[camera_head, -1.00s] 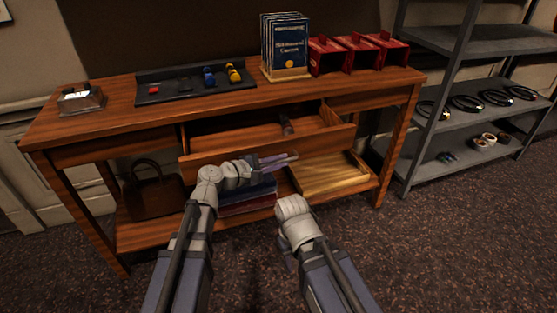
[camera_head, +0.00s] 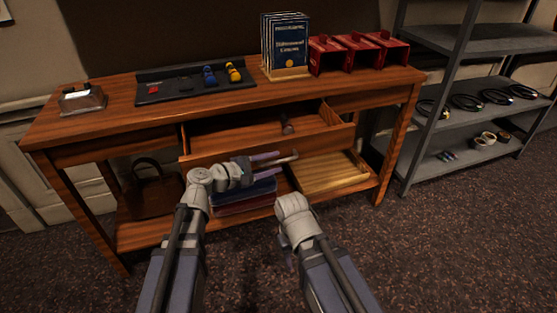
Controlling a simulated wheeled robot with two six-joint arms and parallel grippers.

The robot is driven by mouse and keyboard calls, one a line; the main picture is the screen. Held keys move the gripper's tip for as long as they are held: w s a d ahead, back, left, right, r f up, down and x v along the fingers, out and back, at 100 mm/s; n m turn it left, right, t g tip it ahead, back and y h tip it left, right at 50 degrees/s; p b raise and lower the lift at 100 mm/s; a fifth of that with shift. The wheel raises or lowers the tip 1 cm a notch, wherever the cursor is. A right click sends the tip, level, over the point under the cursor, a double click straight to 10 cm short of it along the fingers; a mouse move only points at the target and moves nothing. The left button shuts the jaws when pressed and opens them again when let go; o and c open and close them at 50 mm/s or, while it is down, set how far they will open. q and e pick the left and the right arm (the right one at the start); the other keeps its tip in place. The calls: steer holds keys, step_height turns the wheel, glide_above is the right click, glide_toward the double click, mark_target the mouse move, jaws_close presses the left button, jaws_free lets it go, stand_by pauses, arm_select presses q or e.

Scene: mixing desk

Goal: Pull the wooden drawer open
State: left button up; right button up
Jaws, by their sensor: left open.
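The wooden drawer (camera_head: 262,146) is pulled out from under the top of the wooden desk (camera_head: 120,124). Its inside shows, and a small dark object (camera_head: 287,126) lies in it. My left gripper (camera_head: 288,157) is open and empty, just in front of and below the drawer's front panel, with its fingers pointing right. It looks apart from the panel, though the exact gap is hard to tell. My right gripper (camera_head: 290,262) hangs low in front of the desk, mostly hidden behind its own wrist, so its jaws cannot be read.
On the desk are a black tray (camera_head: 160,99) with small coloured items, upright books (camera_head: 290,45), red boxes (camera_head: 328,56) and a small glass box (camera_head: 82,100). The lower shelf holds a brown bag (camera_head: 152,190), a folded stack (camera_head: 243,197) and a wooden tray (camera_head: 330,173). Metal shelving (camera_head: 470,130) stands right.

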arm_select(q)
steer(key=v, duration=0.5)
steer(key=shift+p, duration=0.35)
steer(key=shift+a+f, duration=0.1)
